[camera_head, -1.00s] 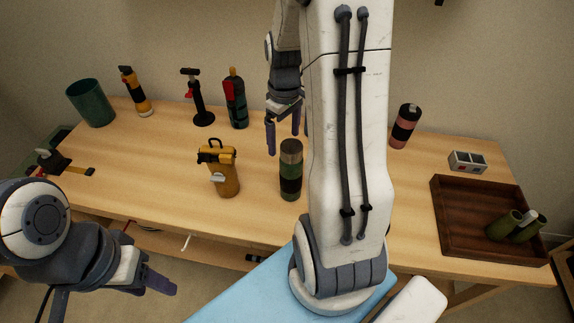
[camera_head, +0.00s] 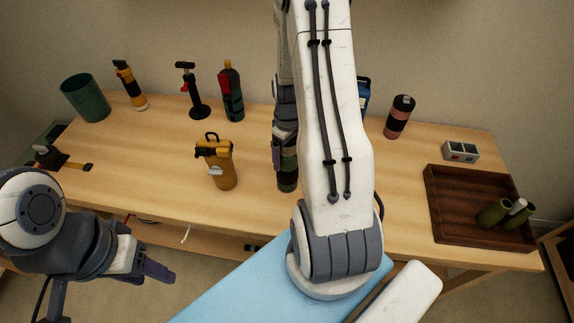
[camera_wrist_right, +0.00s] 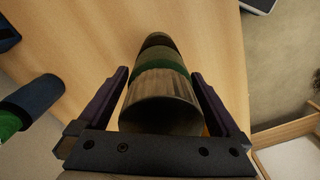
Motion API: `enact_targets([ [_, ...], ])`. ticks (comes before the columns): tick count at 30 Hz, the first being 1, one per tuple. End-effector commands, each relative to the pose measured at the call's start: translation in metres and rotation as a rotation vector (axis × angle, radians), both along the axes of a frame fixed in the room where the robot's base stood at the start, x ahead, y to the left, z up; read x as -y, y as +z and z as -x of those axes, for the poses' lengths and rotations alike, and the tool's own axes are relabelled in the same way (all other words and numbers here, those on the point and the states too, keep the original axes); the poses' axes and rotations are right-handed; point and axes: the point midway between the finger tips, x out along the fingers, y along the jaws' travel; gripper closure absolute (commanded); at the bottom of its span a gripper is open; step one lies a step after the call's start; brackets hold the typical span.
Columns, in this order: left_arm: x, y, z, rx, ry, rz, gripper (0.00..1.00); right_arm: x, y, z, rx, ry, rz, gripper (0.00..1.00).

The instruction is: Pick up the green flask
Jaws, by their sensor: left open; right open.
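The green flask (camera_head: 288,182), dark with a green band and a greyish metal top, stands upright on the table in the head view, partly hidden by my right arm. In the right wrist view the flask (camera_wrist_right: 165,100) lies between the two open fingers of my right gripper (camera_wrist_right: 160,76), with a gap visible on each side. In the head view my right gripper (camera_head: 285,150) is at the flask's upper part, its fingers hard to make out. My left gripper (camera_head: 157,268) is open and empty, low at the left, in front of the table.
A yellow jug-like container (camera_head: 220,168) stands left of the flask. A pink-black flask (camera_head: 399,117) and a brown tray (camera_head: 455,220) are at the right.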

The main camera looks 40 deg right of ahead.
Motion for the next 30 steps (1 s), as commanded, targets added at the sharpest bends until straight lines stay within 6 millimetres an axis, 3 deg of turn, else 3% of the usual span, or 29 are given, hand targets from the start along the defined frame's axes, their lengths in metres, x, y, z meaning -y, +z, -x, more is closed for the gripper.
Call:
enact_targets([
  [7,0.0,0.0,0.0,0.0,0.0,0.0,0.5,0.0,-0.002,0.0,0.001,0.0,0.001,0.0],
  [8,0.0,0.0,0.0,0.0,0.0,0.0,0.5,0.0,-0.002,0.0,0.001,0.0,0.001,0.08],
  [15,0.0,0.0,0.0,0.0,0.0,0.0,0.5,0.0,-0.002,0.0,0.001,-0.001,0.001,0.99],
  [30,0.0,-0.003,0.0,0.0,0.0,0.0,0.5,0.001,0.009,-0.001,0.005,0.0,0.003,1.0],
])
